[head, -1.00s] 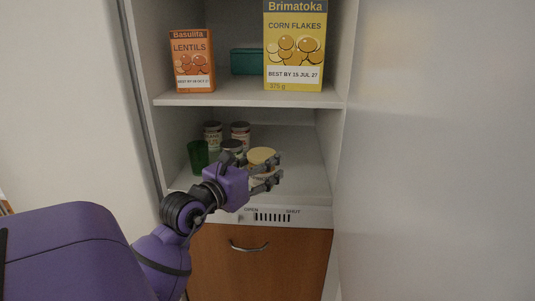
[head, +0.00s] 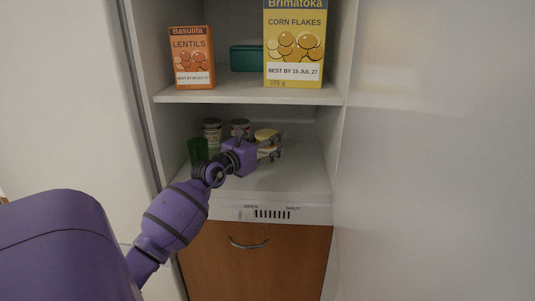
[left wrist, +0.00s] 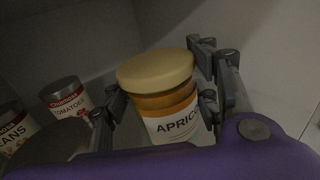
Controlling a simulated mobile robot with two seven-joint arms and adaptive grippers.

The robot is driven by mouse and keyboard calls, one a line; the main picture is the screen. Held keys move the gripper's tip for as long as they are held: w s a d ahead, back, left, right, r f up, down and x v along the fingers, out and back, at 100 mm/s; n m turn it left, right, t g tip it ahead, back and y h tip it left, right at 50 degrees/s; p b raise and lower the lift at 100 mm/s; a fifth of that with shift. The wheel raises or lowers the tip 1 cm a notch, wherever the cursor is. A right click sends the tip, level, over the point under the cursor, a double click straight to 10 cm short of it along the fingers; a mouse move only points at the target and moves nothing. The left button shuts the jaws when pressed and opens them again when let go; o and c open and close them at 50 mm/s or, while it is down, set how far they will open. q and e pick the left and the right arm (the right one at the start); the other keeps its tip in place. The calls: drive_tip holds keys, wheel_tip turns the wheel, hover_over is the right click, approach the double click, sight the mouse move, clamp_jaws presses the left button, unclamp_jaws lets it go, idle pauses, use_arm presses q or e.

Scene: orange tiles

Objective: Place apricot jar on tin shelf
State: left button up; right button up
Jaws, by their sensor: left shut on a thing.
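The apricot jar (head: 266,134) has a cream lid and orange contents. In the left wrist view the jar (left wrist: 170,104) stands between the fingers, its white label partly readable. My left gripper (head: 270,147) is shut on the jar, inside the lower shelf space. I cannot tell whether the jar's base touches the shelf (head: 285,190). Two tins, one on the left (head: 212,131) and one on the right (head: 240,127), stand at the back left of this shelf. The left wrist view shows a tomatoes tin (left wrist: 68,98) and a beans tin (left wrist: 14,130). My right gripper is not in view.
A green cup (head: 197,150) stands at the left of the lower shelf. The upper shelf (head: 235,96) holds a lentils box (head: 191,58), a teal box (head: 246,58) and a corn flakes box (head: 294,45). The lower shelf's right side and front are clear.

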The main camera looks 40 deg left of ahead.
sight(267, 152)
use_arm(q)
wheel_tip(267, 152, down, 4)
drive_tip(key=shift+r, duration=0.25)
drive_tip(key=shift+w+a+f+b, duration=0.15)
drive_tip(key=shift+f+b, duration=0.1)
drive_tip(key=shift+b, duration=0.05)
drive_tip(key=shift+f, duration=0.2)
drive_tip(key=o, duration=1.2)
drive_tip(key=shift+r, duration=0.15)
drive_tip(key=s, duration=0.4)
drive_tip(key=s+d, duration=0.1)
drive_tip(key=s, duration=0.7)
drive_tip(key=shift+d, duration=0.2)
